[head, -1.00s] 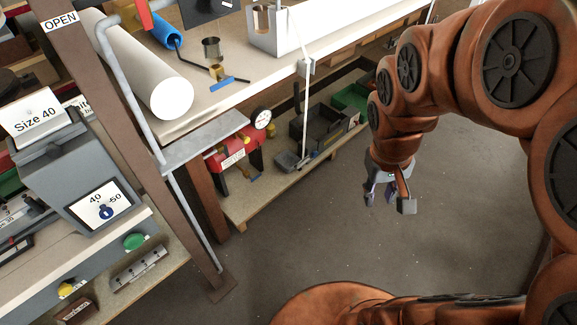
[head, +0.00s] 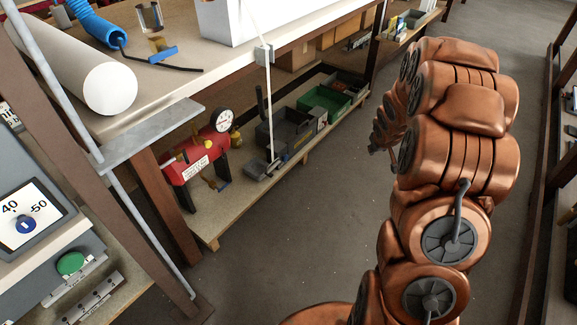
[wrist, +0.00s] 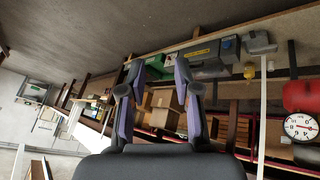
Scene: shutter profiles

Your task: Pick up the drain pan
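On the lower shelf in the head view stand a dark grey open tray (head: 286,128) and a small grey pan-like item (head: 262,168). I cannot tell for sure which is the drain pan. My gripper shows in the wrist view (wrist: 160,76) with its two purple-lined fingers apart and nothing between them. In the head view my arm hides most of it. It is over the aisle, right of the shelf and apart from it. The wrist view shows the shelf upside down, with a grey container (wrist: 230,48) beyond the fingers.
A green bin (head: 326,101) stands behind the dark tray. A red device with a gauge (head: 198,158) stands at the shelf's near end. The workbench top (head: 190,75) overhangs the shelf, with a brown post at its near end. The aisle floor (head: 290,235) is clear.

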